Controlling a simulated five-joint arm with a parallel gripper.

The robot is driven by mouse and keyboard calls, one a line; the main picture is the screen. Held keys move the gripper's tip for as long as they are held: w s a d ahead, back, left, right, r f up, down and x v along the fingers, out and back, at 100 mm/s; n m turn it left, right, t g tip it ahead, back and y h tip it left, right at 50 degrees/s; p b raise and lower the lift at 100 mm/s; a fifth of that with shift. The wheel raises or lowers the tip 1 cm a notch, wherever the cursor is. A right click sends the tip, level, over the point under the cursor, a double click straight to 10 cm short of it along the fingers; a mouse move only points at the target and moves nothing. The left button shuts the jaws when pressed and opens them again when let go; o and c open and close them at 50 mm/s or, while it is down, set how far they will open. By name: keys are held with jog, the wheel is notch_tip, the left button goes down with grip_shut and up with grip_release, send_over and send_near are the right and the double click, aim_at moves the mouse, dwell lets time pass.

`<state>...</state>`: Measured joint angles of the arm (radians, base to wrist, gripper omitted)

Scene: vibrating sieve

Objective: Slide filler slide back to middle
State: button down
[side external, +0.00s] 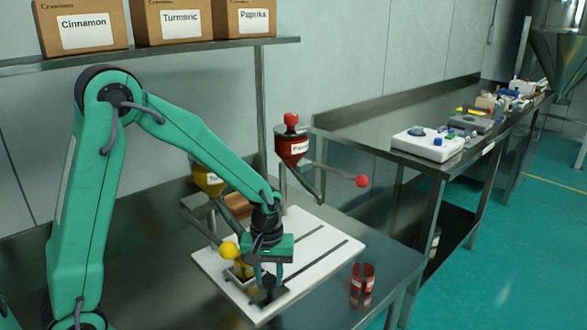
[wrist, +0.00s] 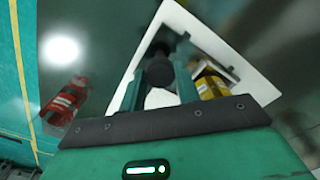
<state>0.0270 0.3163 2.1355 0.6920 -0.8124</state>
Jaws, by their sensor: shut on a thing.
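The filler slide (side external: 268,297) is a dark block with a black knob, at the front end of a slot in the white board (side external: 315,225). My gripper (side external: 267,280) points down and is shut on the slide's knob. In the wrist view the round black knob (wrist: 159,72) sits between my green fingers. A yellow jar (side external: 243,268) stands just left of my gripper; it also shows in the wrist view (wrist: 212,86). My gripper and forearm partly hide the slide and jar.
A yellow-ball lever (side external: 229,250) is close left of my gripper. A red funnel (side external: 292,148) with a red-ball lever (side external: 361,181) stands behind. A red open holder (side external: 362,279) sits at the right on the steel table. Boxes (side external: 172,20) stand on the shelf above.

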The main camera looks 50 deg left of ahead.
jog(key=w, duration=1.3)
jog(key=shift+r, duration=0.1)
jog(key=c, duration=1)
grip_release()
jog(key=shift+s, duration=0.1)
jog(key=shift+r, duration=0.1)
notch_tip(320, 180, up, 8)
jog(key=shift+f, duration=0.2)
